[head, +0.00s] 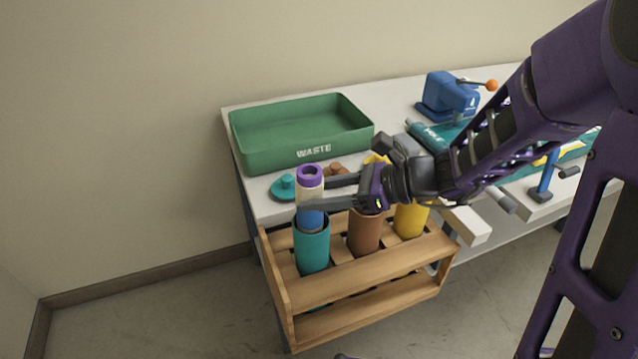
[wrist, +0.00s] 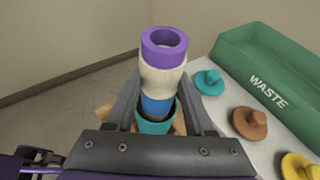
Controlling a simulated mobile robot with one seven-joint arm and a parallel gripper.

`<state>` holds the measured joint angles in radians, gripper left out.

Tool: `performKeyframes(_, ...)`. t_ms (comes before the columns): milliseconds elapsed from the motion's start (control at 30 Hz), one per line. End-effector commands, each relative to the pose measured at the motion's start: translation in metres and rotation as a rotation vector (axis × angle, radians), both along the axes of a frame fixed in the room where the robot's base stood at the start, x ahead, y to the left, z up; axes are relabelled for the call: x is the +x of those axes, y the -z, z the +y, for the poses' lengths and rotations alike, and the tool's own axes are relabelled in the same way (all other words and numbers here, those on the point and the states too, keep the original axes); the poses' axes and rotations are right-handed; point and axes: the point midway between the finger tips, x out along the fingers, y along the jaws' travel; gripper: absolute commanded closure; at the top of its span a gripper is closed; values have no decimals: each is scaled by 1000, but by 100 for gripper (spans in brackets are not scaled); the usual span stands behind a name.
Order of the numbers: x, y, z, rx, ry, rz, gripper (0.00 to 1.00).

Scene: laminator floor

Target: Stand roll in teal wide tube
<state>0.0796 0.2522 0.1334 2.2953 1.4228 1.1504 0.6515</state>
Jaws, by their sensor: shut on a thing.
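The roll (head: 309,192) has a purple ring at its top, a cream section and a blue lower part. It stands roughly upright with its lower end inside the mouth of the teal wide tube (head: 312,250); how deep it reaches is hidden. My gripper (head: 318,193) is shut on the roll above the tube's rim. In the wrist view the roll (wrist: 162,78) is between my two fingers, with the teal tube's rim (wrist: 157,126) around its lower part.
A wooden rack (head: 362,278) holds the teal tube, a brown tube (head: 364,234) and a yellow tube (head: 410,219). Teal (wrist: 209,82), brown (wrist: 249,123) and yellow (wrist: 299,167) knobbed lids lie on the table. A green WASTE tray (head: 300,133) stands behind; a blue device (head: 452,96) is at back right.

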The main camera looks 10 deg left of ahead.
Motion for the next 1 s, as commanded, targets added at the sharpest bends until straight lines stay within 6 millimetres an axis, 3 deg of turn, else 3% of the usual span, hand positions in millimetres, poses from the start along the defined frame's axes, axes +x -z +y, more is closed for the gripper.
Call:
performKeyframes(500,0,40,0,0,1,2,100)
performKeyframes(1000,0,48,0,0,0,0,100)
